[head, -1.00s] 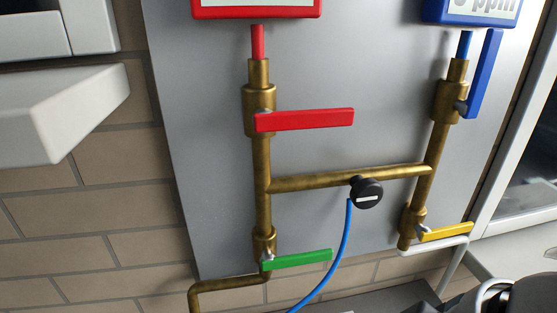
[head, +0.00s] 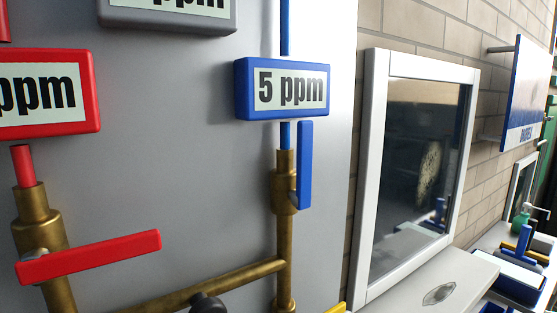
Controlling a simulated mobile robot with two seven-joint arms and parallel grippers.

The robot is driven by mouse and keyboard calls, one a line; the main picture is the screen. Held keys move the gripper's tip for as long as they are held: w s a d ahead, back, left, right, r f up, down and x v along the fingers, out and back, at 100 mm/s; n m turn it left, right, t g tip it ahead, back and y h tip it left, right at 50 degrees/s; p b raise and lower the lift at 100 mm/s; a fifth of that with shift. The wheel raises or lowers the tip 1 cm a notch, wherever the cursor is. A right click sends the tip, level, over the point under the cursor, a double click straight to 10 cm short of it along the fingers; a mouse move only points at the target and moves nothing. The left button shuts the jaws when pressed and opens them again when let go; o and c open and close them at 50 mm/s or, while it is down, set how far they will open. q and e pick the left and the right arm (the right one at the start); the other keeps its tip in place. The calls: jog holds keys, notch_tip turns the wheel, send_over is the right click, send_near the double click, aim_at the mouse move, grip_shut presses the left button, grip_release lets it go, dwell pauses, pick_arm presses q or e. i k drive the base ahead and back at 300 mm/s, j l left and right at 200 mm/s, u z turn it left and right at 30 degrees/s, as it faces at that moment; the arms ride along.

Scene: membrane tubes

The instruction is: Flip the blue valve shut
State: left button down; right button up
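The blue valve handle (head: 304,165) stands upright in the head view, in line with its vertical brass pipe (head: 285,238). It is mounted on a brass valve body (head: 284,180), below a blue display (head: 283,89) reading "5 ppm". Neither of my grippers shows in the head view.
A red valve handle (head: 90,257) lies nearly level across its pipe at the left, below a red display (head: 48,94). A black knob (head: 207,303) sits at the bottom. To the right are a white-framed window (head: 372,180) and a white ledge (head: 440,285).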

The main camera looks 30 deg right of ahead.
aim_at(301, 200)
jog(key=i+l+z, duration=0.1)
jog(key=z, duration=0.75)
